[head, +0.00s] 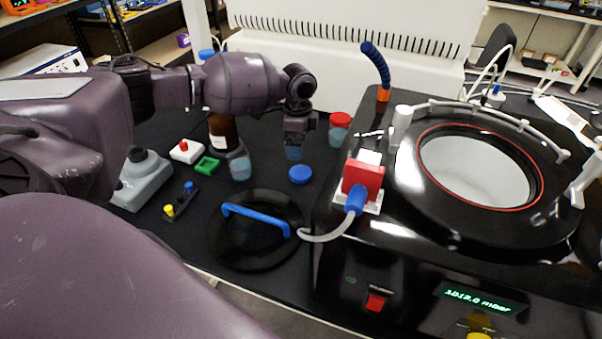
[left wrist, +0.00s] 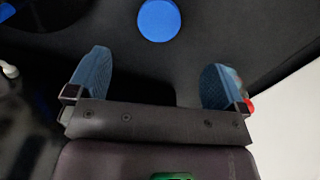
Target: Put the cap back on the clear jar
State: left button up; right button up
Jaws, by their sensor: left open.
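A blue cap (head: 300,174) lies flat on the black bench. It also shows in the left wrist view (left wrist: 159,20), ahead of the fingertips and roughly centred between them. A small clear jar (head: 240,168), with no cap visible on it, stands to the left of the cap. My left gripper (head: 293,153) points down just behind the blue cap. Its two blue fingers are wide apart in the left wrist view (left wrist: 157,78), with nothing between them. My right gripper is not in view.
A red-capped jar (head: 340,128) stands right of my left gripper, and a brown bottle (head: 222,130) behind the clear jar. A black round lid with a blue handle (head: 256,219) lies in front. The freeze dryer (head: 400,225) bounds the right side.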

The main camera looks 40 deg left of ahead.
pick_arm(q)
send_over(299, 172)
notch_tip(299, 172, down, 5)
jog(key=shift+a+r+b, duration=0.1)
jog(key=shift+r+b, duration=0.1)
jog(key=shift+b, duration=0.1)
jog(key=shift+f, duration=0.5)
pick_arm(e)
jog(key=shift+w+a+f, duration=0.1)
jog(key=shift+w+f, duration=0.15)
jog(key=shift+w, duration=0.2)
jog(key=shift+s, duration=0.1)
pick_arm(q)
jog(key=shift+f, duration=0.35)
notch_tip(299, 172, down, 4)
jog(key=shift+w+f+b, duration=0.1)
jog(key=shift+f+b, duration=0.15)
jog(key=shift+b, duration=0.15)
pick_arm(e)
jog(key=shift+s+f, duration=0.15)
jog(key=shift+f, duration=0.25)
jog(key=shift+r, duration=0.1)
